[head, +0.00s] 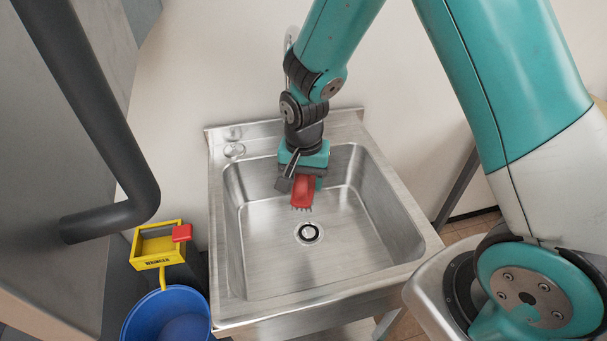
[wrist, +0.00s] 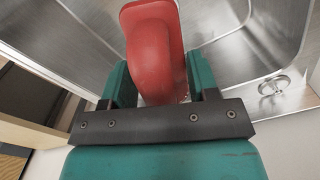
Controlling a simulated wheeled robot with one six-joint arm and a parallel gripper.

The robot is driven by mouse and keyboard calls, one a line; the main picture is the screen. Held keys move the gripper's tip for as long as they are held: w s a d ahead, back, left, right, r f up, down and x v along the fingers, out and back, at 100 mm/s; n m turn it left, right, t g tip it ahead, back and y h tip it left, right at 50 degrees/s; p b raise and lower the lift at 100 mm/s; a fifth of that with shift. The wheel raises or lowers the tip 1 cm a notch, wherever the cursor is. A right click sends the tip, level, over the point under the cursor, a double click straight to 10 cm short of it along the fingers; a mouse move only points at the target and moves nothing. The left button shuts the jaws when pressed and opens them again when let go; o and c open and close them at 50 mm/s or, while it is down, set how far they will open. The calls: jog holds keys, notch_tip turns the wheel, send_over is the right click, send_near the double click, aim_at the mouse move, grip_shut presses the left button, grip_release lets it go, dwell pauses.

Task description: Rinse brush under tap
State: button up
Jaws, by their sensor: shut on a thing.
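A red brush (head: 303,192) with bristles at its lower end is held over the steel sink (head: 235,283), above the back part of the basin. My gripper (head: 299,178) is shut on it. In the wrist view the red brush (wrist: 154,45) fills the space between the two teal fingers of my gripper (wrist: 160,82). No tap spout can be made out clearly; my arm covers the middle of the sink's back edge and part of the wall behind it. I cannot see any running water.
A round metal fitting (head: 234,150) sits on the sink's back left ledge. The drain (head: 309,233) is in the basin floor. A blue bucket (head: 168,316) and a yellow caddy (head: 158,246) with a red piece stand left of the sink. A dark pipe (head: 105,110) runs down at the left.

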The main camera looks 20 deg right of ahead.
jog(key=s+a, duration=0.3)
jog(key=a, duration=0.3)
jog(key=shift+a, duration=0.15)
jog(key=shift+s+r, duration=0.1)
dwell(1.3)
jog(key=s+a+r+p, duration=0.2)
jog(key=a+r+p, duration=0.1)
jog(key=a+p, duration=0.1)
jog(key=shift+a+r, duration=0.25)
jog(key=shift+r, duration=0.15)
dwell(0.6)
